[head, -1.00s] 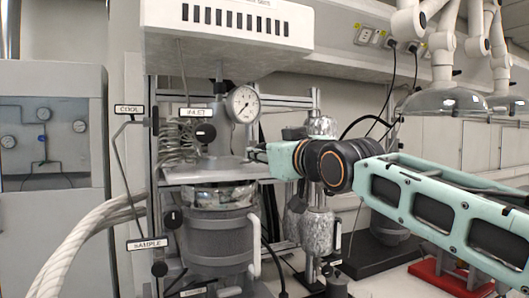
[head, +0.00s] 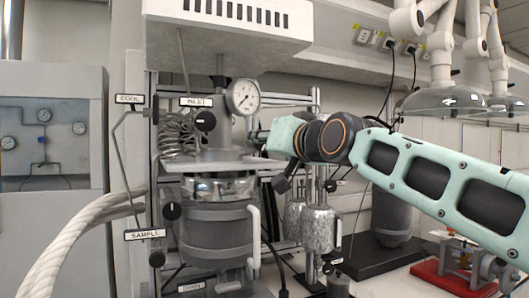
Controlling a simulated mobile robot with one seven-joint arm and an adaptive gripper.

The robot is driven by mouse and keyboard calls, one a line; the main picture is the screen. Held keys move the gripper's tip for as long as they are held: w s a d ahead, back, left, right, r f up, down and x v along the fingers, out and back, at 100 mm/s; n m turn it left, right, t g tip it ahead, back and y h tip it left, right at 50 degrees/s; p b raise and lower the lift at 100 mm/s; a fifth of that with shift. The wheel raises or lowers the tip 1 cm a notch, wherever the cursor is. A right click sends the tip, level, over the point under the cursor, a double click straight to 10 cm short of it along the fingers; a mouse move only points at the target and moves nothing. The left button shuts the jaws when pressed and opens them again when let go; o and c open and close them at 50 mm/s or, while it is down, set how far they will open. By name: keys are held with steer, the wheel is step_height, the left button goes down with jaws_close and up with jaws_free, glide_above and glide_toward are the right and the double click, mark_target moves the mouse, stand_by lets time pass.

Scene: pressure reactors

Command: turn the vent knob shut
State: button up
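The vent knob cannot be made out: no vent label shows, and my arm covers the area right of the gauge. The reactor (head: 218,232) is a grey vessel under a metal plate, with a round dial gauge (head: 243,97) above it. A black knob (head: 205,121) sits under the INLET label (head: 196,102). My gripper (head: 258,135) points left, just right of the reactor head and below the gauge. Only a small dark part of it shows past my pale green wrist. Its fingers are mostly hidden, so its opening and any contact are unclear.
Other black knobs sit at left near the SAMPLE label (head: 145,235). A COOL label (head: 129,99) and a thick white hose (head: 85,235) are at left. A foil-wrapped cylinder (head: 318,230) stands below my wrist. A red-based device (head: 455,276) is at lower right.

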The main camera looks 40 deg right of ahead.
steer(key=m+b, duration=0.1)
steer(key=m, duration=0.2)
steer(key=m+b, duration=0.1)
steer(key=m, duration=0.2)
steer(key=shift+d+f+m+b, duration=0.1)
steer(key=shift+f+m+b, duration=0.1)
steer(key=shift+m+b, duration=0.15)
steer(key=m, duration=0.6)
steer(key=shift+b, duration=0.4)
steer(key=o, duration=1.2)
steer(key=v, duration=0.8)
